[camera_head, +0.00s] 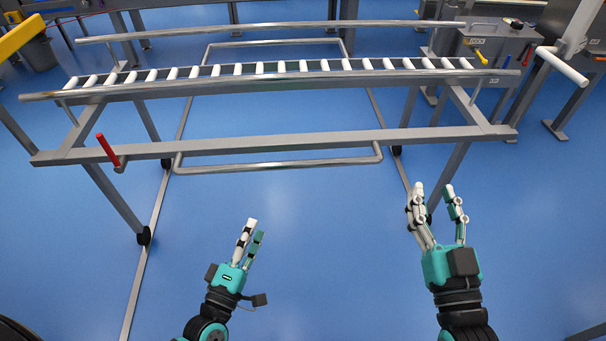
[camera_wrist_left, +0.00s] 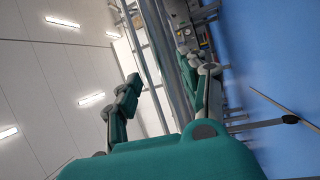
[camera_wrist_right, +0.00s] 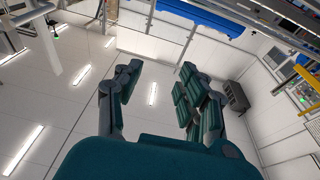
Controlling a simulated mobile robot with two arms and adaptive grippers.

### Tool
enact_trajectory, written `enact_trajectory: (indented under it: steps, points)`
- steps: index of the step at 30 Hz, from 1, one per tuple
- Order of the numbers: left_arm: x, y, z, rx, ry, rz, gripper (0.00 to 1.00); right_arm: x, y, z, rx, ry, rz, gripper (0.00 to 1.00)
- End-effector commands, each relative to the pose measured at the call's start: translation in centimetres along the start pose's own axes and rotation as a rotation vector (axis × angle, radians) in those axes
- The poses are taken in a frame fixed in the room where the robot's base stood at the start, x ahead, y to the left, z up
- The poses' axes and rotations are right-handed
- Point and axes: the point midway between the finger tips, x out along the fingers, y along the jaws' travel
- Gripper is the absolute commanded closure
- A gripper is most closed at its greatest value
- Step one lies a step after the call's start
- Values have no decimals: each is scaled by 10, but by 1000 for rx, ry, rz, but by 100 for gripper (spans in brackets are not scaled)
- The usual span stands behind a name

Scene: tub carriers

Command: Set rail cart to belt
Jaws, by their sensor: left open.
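The rail cart is a grey metal frame with a row of white rollers (camera_head: 260,68) on top and a long lower front beam (camera_head: 290,143). A silver loop handle (camera_head: 280,165) hangs at its near side. A red-gripped lever (camera_head: 108,150) sits at its left front. My left gripper (camera_head: 257,228) is open and empty, in front of the cart and apart from it. My right gripper (camera_head: 433,188) is open and empty, near the cart's right front leg in the picture; contact is not visible. Both grippers' fingers show in the left wrist (camera_wrist_left: 165,85) and right wrist (camera_wrist_right: 155,85) views. I cannot tell which structure is the belt.
Thin floor rails (camera_head: 155,215) run under the cart on the blue floor. A grey box (camera_head: 490,45) with coloured levers stands at the back right. A white bar (camera_head: 565,65) juts in at the right. A bin (camera_head: 30,45) is at the back left. The near floor is clear.

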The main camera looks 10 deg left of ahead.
Motion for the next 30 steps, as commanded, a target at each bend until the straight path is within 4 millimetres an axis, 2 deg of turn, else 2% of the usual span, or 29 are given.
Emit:
enact_trajectory:
  steps: [4,8,24,30]
  points:
    - [4,8,-1,-47,13,30,56,-4,-1,-17,1,50,-2,60]
    - [20,10,-2,-47,15,33,56,-4,-2,-23,2,82,-3,60]
    - [135,12,-3,-43,14,31,56,-12,-7,-66,12,346,-16,60]
    - [163,12,-3,-42,13,28,56,-18,-9,-80,16,432,-19,60]
